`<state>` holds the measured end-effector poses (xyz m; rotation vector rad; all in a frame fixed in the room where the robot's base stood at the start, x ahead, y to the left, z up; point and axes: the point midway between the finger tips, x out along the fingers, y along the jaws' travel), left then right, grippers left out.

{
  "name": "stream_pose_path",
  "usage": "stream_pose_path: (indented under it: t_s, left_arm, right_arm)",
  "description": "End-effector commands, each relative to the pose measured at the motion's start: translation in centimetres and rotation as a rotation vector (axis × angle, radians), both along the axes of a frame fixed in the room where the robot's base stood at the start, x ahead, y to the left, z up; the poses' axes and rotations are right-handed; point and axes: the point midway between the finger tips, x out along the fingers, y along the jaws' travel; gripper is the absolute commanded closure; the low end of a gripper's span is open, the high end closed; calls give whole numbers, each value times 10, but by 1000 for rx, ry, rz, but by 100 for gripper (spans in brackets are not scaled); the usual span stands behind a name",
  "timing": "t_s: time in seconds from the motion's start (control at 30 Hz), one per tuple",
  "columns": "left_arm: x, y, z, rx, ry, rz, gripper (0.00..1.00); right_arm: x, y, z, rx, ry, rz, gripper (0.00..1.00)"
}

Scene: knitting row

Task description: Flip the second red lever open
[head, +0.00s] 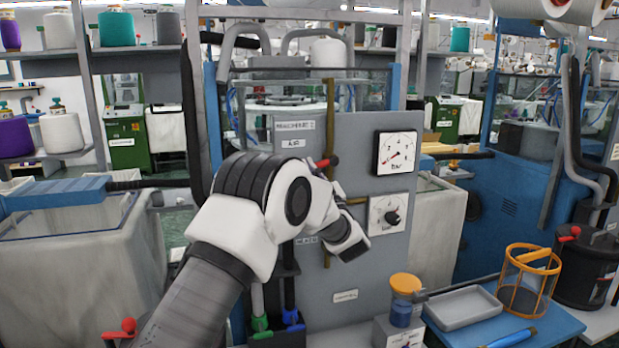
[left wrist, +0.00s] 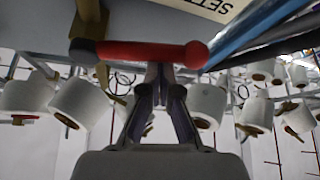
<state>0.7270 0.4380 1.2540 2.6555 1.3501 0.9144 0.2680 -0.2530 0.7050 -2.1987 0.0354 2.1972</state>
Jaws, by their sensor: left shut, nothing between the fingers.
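A red lever (head: 325,162) shows on the grey panel (head: 350,135), beside an upright brass pipe (head: 330,110). In the left wrist view a red lever (left wrist: 150,53) lies crosswise, with a round red knob at its right end and a dark left end by a brass fitting. My left gripper (left wrist: 160,75) is shut and empty. Its fingertips are right at the lever's middle in that view; I cannot tell whether they touch. In the head view my left arm crosses in front of the panel and hides part of it.
Two gauges or dials (head: 396,153) sit on the panel right of the lever. A blue table (head: 550,325) at lower right holds a grey tray (head: 463,307) and an orange-framed basket (head: 528,282). Another red handle (head: 128,325) is at lower left.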

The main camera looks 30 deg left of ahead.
Motion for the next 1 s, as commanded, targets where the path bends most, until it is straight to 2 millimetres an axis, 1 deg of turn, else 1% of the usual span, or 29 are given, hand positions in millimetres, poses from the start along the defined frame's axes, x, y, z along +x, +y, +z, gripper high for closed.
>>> stream_pose_path:
  t_s: [0.03,0.1,0.2,0.4,0.5,0.7,1.0]
  left_arm:
    - [1,-1,-13,-26,-34,-1,100]
    - [1,-1,-18,-70,-84,-1,100]
    - [3,-3,-23,-131,-157,-2,100]
    - [7,-6,-33,-255,-301,-2,100]
    - [9,-8,-37,-318,-372,-1,100]
    - [15,-13,-45,-443,-517,-2,100]
    - [23,-20,-53,-625,-733,-3,100]
  right_arm:
    - [0,0,-20,0,0,0,100]
    - [0,0,-32,0,0,0,100]
    - [0,0,-47,0,0,0,100]
    - [0,0,-70,0,0,0,100]
    - [0,0,-77,0,0,0,100]
    - [0,0,-86,0,0,0,100]
    - [0,0,-86,0,0,0,100]
